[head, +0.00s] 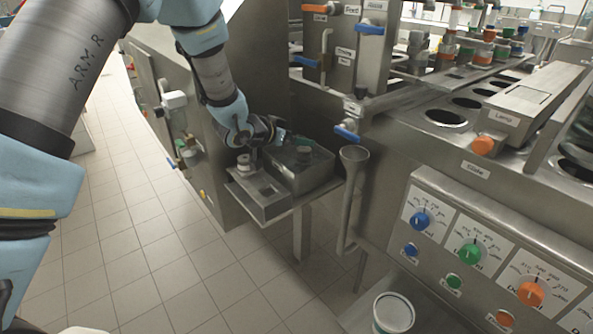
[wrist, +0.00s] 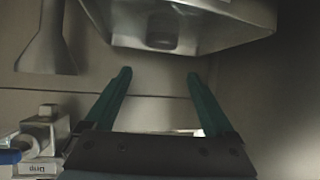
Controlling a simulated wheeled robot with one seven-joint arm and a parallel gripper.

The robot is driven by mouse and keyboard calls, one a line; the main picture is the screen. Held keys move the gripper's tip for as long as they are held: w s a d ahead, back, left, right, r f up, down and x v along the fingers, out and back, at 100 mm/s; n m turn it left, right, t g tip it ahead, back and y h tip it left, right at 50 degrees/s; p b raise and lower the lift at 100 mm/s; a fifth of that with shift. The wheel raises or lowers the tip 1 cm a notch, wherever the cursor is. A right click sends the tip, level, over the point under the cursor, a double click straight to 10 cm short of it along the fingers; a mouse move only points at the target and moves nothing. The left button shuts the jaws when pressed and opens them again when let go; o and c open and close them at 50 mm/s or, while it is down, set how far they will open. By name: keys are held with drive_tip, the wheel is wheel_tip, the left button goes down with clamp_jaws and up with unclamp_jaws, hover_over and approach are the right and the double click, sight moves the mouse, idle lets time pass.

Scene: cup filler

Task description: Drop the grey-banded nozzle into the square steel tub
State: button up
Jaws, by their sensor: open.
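The square steel tub (head: 312,182) stands on a small bracket shelf, below and right of my gripper (head: 282,136) in the head view. A small dark green-topped piece (head: 303,154) shows at the tub; I cannot tell whether it is inside. A pale, grey-banded piece (head: 244,162), possibly the nozzle, stands on the smaller steel box to the left. In the wrist view, my gripper (wrist: 158,76) has its two green fingers wide apart with nothing between them. A steel vessel (wrist: 215,30) with a dim grey cylinder shape (wrist: 162,30) lies beyond the fingertips.
The smaller steel box (head: 262,208) shares the shelf with the tub. A funnel-topped pipe (head: 352,160) stands just right of it. A blue-handled valve (head: 346,132) juts out above. The control panel (head: 480,250) is at right. The tiled floor (head: 150,240) at left is clear.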

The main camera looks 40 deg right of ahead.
drive_tip(key=v, duration=0.6)
drive_tip(key=shift+a+r+b, duration=0.15)
drive_tip(key=shift+a+b, duration=0.2)
drive_tip(key=shift+a, duration=0.05)
drive_tip(key=shift+s, duration=0.1)
